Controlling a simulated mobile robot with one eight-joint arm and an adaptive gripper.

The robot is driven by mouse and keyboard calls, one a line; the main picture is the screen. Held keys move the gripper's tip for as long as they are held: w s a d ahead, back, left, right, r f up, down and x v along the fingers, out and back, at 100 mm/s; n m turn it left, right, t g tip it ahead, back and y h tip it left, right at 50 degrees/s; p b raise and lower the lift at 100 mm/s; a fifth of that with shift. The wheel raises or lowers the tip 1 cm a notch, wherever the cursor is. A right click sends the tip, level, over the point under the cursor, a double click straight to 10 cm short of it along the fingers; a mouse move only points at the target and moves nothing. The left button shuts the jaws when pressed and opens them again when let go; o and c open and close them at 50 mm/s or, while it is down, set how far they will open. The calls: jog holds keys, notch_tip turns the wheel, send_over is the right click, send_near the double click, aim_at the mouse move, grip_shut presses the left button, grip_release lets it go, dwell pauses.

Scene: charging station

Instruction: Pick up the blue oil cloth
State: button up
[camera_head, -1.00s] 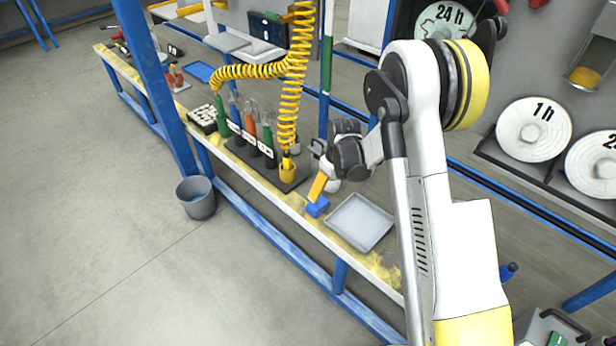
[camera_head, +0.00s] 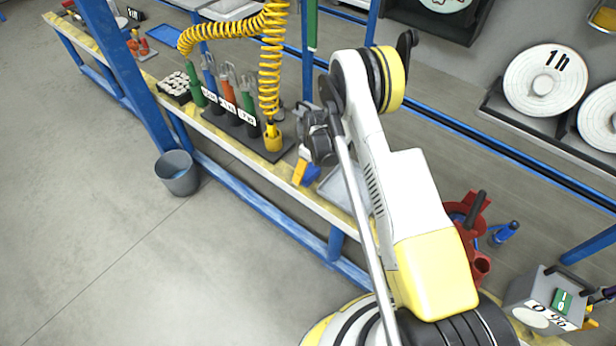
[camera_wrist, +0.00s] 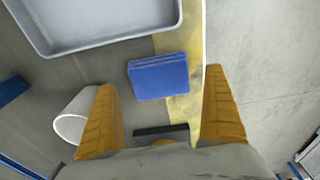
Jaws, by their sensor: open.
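The blue oil cloth (camera_wrist: 158,77) is a folded blue block lying on the workbench, partly on its yellow edge strip. In the wrist view it lies ahead of my gripper (camera_wrist: 160,98), roughly centred between the two yellow fingers, which are apart with nothing between them. In the head view the cloth (camera_head: 311,173) shows beside my gripper (camera_head: 300,172), partly covered by it. I cannot tell how far the fingertips are above the cloth.
A grey tray (camera_wrist: 100,43) lies next to the cloth. A white cylindrical thing (camera_wrist: 70,126) stands near the left finger. A grey bucket (camera_head: 178,180) stands on the floor.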

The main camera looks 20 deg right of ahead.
notch_tip(320, 180, down, 3)
jog(key=shift+w+a+r+b, duration=0.1)
jog(key=shift+w+b, duration=0.05)
jog(key=shift+b, duration=0.3)
jog(key=c, duration=1.1)
jog(key=shift+r, duration=0.15)
jog(key=shift+c, duration=0.2)
notch_tip(320, 180, up, 5)
jog(key=p, duration=0.3)
jog(key=shift+f, duration=0.2)
jog(key=s+d+r+p, duration=0.4)
jog(key=s+d+r, duration=0.1)
jog(key=d, duration=0.5)
jog(key=shift+d+r, duration=0.25)
jog(key=shift+r, duration=0.35)
